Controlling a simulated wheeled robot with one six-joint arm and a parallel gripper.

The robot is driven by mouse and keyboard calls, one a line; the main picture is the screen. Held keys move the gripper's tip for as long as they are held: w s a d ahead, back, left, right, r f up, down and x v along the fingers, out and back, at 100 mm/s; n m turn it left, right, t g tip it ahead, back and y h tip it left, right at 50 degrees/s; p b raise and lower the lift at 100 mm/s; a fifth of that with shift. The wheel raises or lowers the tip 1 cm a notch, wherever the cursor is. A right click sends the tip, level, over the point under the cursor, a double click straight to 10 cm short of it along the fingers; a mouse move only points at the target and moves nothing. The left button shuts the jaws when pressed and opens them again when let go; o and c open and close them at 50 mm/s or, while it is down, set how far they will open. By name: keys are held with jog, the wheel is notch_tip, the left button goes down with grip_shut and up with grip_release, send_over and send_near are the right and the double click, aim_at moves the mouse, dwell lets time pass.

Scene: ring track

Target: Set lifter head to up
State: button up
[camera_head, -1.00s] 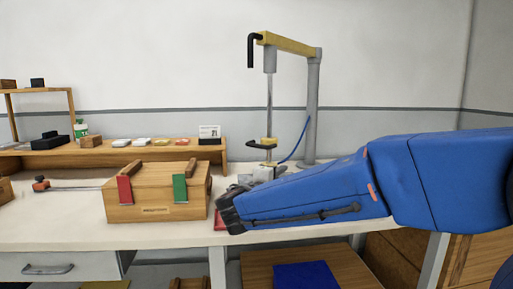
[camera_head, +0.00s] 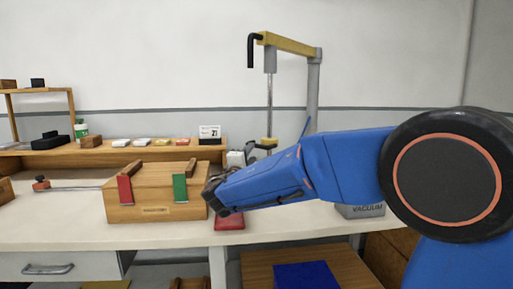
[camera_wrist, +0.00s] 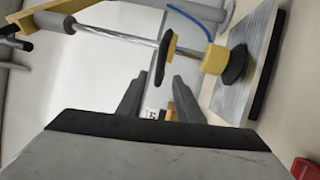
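The lifter stands at the back of the bench, with a grey post (camera_head: 314,85), a yellow top arm (camera_head: 288,44) and a thin steel rod (camera_head: 269,100). Its head is low, partly hidden behind my arm in the head view; a yellow part (camera_head: 268,142) shows. In the wrist view the head has a black disc (camera_wrist: 166,58), a yellow cylinder (camera_wrist: 214,59) and a black cup (camera_wrist: 236,65) close to a grey plate (camera_wrist: 250,50); contact is unclear. My gripper (camera_wrist: 158,88) is open, its fingers apart and apparently empty, near the black disc. In the head view its tip is low beside a wooden box.
The wooden box (camera_head: 155,190) with red and green straps stands left of my gripper. A red item (camera_head: 229,221) lies on the bench below it. A grey box marked VACUUM (camera_head: 360,211) is right, partly behind my arm. A shelf (camera_head: 110,154) holds small items.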

aim_at(257, 146)
jog(key=x, duration=0.8)
jog(key=shift+w, duration=0.15)
grip_shut()
